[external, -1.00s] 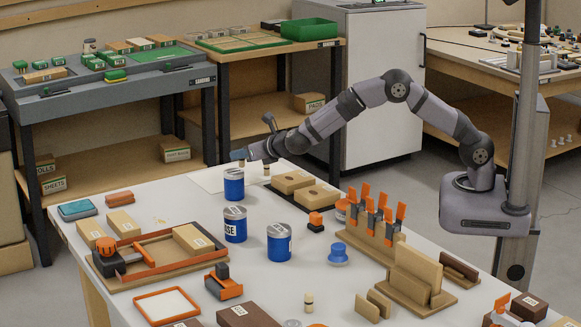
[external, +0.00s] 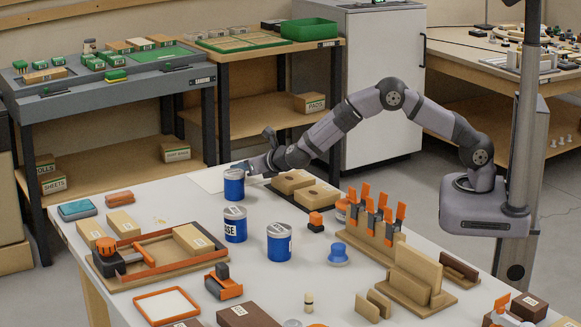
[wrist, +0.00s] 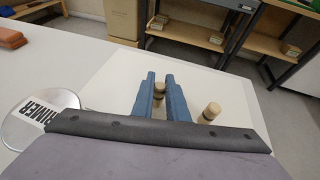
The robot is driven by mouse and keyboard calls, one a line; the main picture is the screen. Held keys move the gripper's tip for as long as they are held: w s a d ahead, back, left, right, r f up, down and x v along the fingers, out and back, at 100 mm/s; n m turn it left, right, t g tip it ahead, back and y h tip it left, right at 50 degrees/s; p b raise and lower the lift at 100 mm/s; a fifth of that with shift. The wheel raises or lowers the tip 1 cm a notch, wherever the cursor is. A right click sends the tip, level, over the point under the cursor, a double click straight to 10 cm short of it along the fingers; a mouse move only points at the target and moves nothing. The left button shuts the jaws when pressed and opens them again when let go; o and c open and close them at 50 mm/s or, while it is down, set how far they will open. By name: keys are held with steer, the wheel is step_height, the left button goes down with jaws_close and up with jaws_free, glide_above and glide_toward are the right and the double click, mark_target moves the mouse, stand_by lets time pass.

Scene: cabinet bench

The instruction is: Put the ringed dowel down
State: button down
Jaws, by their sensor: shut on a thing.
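My gripper (external: 240,166) is low over the far end of the white table, just behind a blue can. In the wrist view its blue fingers (wrist: 160,80) are shut on a small pale wooden dowel with a dark ring (wrist: 158,88). The fingers hide part of this dowel, and I cannot tell whether its foot touches the table. A second, similar dowel (wrist: 211,111) stands upright just to the right of the fingers, apart from them. Its dark band shows low on its side. A pale sheet (wrist: 115,75) lies under and around them.
The blue can (external: 233,186) stands close in front of my gripper; its labelled lid (wrist: 42,116) shows at left in the wrist view. Two wooden blocks (external: 292,180) lie to the right. Another dowel (external: 308,301) stands near the front. The sheet's far part is clear.

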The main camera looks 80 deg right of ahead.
steer(key=c, duration=1.7)
jaws_free()
steer(key=shift+c, duration=0.2)
steer(key=shift+r+p, duration=0.2)
steer(key=shift+p, duration=0.1)
steer(key=b+v, duration=0.1)
steer(key=v, duration=1.1)
steer(key=shift+f, duration=0.1)
